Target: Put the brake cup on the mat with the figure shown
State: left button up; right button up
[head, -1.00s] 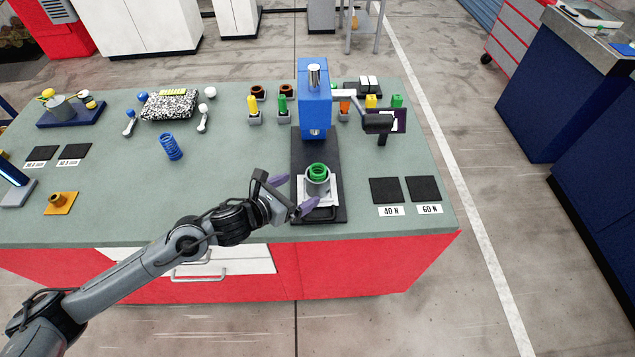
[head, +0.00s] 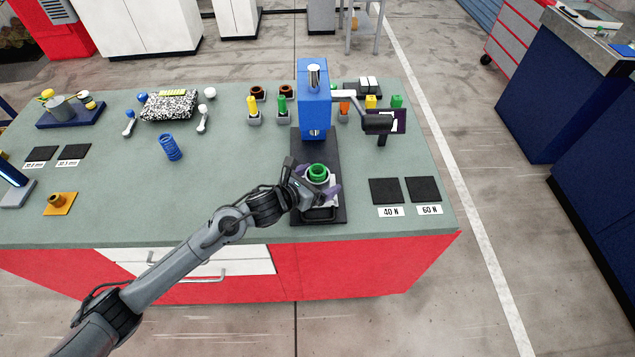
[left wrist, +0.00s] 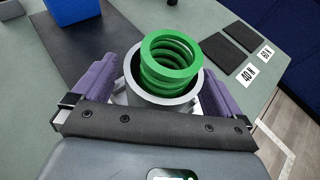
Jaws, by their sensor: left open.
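The brake cup (left wrist: 122,90) is a grey metal cup with a green coil spring (left wrist: 170,60) standing in it and rising above its rim. In the head view the cup and the spring (head: 318,172) are on the base plate of the blue press. My left gripper (head: 318,189) is open, with one purple finger on each side of the cup; I cannot tell whether they touch it. Two black mats lie to the right, labelled 40 N (head: 386,190) and 60 N (head: 423,189). My right gripper is not in view.
The blue press (head: 314,100) stands just behind the cup, with a lever and a small dark display (head: 398,121) at its right. The bench between the press base and the mats is clear.

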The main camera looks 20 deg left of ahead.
pick_arm(q)
jog(key=shift+c, duration=0.2)
jog(key=c, duration=1)
jog(key=shift+c, duration=0.6)
jog(key=shift+r, duration=0.2)
